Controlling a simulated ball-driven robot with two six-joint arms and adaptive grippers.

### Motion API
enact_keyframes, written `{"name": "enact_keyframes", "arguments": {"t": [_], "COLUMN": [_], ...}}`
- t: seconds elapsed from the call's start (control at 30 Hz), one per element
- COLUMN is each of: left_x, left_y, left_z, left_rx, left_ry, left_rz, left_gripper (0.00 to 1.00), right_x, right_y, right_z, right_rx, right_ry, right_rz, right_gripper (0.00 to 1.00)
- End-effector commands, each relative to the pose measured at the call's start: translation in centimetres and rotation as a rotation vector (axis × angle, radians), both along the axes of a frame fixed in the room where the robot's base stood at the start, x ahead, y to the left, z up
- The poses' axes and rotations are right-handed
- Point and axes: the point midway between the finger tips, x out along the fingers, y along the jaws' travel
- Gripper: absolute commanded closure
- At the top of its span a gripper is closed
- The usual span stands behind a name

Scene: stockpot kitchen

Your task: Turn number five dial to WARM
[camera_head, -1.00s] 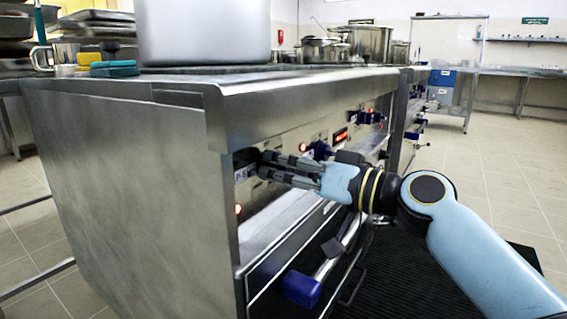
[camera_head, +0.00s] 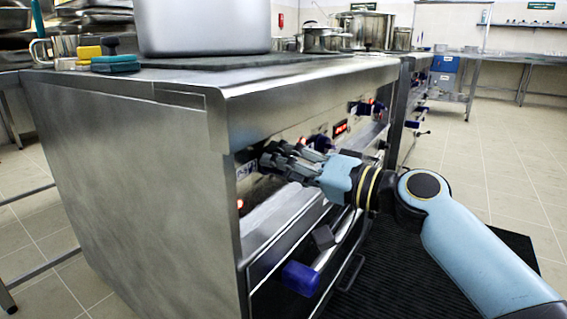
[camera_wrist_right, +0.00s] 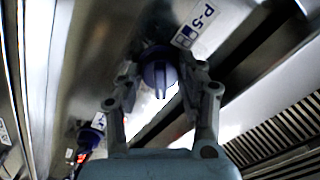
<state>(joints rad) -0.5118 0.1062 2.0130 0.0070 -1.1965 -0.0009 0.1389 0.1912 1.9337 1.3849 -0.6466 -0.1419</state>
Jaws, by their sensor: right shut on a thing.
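The number five dial (camera_wrist_right: 158,72) is a dark blue knob on the steel front panel, beside a white label marked P-5 (camera_wrist_right: 203,17). My right gripper (camera_wrist_right: 160,80) has its two fingers on either side of this dial and is shut on it. In the head view my right gripper (camera_head: 275,160) reaches the front panel near its left end, and its fingers hide most of the dial. The label (camera_head: 245,170) shows just left of the fingers. I cannot read the dial's setting marks. My left gripper is not in view.
Another blue knob (camera_wrist_right: 90,140) is at lower left in the wrist view. The steel counter (camera_head: 290,82) overhangs the panel, with a large pot (camera_head: 204,27) on top. A blue-ended handle (camera_head: 300,278) sticks out below my right gripper.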

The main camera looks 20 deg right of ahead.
Motion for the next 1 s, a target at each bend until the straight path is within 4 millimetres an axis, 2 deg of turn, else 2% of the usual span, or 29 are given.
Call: {"name": "enact_keyframes", "arguments": {"t": [0.27,0.3,0.47,0.8,1.0], "left_x": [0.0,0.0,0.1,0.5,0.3], "left_y": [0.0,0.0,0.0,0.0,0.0], "left_z": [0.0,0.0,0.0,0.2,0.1], "left_rx": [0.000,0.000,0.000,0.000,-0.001], "left_ry": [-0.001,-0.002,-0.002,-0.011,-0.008], "left_rz": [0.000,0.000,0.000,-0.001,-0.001], "left_gripper": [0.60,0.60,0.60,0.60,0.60], "right_x": [0.0,0.0,0.0,-0.3,-2.8], "right_y": [0.0,0.0,0.0,-0.2,-2.2], "right_z": [0.0,0.0,0.0,0.0,-0.2], "right_rx": [0.000,0.000,0.000,-0.001,-0.008], "right_ry": [0.000,0.000,0.000,-0.001,0.002], "right_rz": [-0.001,-0.001,-0.001,0.000,0.001], "right_gripper": [0.94,0.59,0.38,0.37,0.37]}}
